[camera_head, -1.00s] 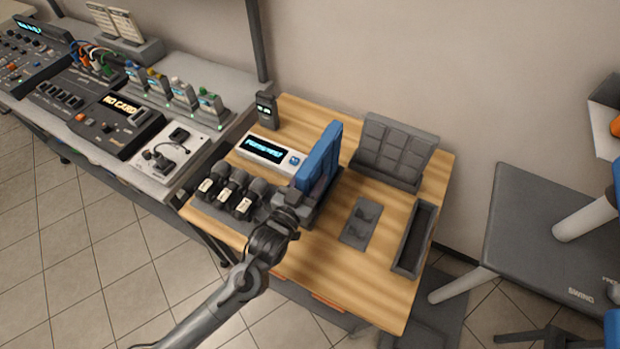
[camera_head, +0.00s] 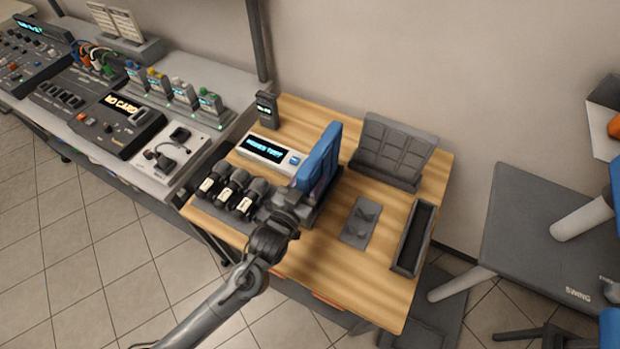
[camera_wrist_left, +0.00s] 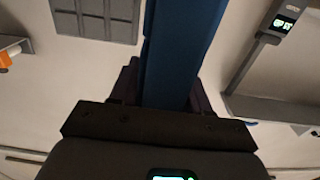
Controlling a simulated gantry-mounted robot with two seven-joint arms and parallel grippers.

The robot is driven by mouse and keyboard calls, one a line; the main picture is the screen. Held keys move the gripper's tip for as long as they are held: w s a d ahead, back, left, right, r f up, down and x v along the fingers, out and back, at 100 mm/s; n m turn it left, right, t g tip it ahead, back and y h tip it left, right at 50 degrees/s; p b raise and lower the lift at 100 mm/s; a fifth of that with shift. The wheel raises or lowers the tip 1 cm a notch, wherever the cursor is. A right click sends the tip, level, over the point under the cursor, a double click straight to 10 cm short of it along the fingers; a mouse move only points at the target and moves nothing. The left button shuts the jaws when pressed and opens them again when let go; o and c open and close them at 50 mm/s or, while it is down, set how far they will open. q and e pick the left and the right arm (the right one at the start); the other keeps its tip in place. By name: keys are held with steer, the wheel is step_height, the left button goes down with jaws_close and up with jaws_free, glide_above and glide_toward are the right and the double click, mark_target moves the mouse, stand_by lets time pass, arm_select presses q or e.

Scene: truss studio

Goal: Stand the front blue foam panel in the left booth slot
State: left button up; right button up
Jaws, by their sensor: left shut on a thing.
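The blue foam panels (camera_head: 322,155) stand upright, close together, in a dark rack (camera_head: 328,203) near the middle of the wooden table. I cannot clearly separate front from rear. My left gripper (camera_head: 297,192) is at their near lower end, shut on a blue panel. In the left wrist view the blue panel (camera_wrist_left: 182,50) rises from between the fingers (camera_wrist_left: 165,98), with purplish pieces on both sides. A grey booth-like stand with a tiled back (camera_head: 393,148) is at the back right; I cannot make out its left slot. My right gripper is not in view.
A white display unit (camera_head: 268,151) and several labelled black devices (camera_head: 229,192) crowd the left. A dark plate (camera_head: 361,222) and an empty long grey tray (camera_head: 414,238) lie at the right.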

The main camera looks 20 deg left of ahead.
arm_select(q)
steer(key=shift+f+b, duration=0.3)
steer(key=shift+f, duration=0.3)
steer(key=o, duration=0.8)
steer(key=shift+s+r+p, duration=0.1)
steer(key=shift+s+p, duration=0.55)
steer(key=shift+s, duration=0.2)
steer(key=s+p, duration=0.1)
steer(key=s, duration=0.2)
steer(key=s+p, duration=0.2)
steer(key=s, duration=0.1)
steer(key=s+p, duration=0.1)
steer(key=s, duration=0.2)
steer(key=shift+s+a, duration=0.15)
steer(key=shift+a, duration=0.15)
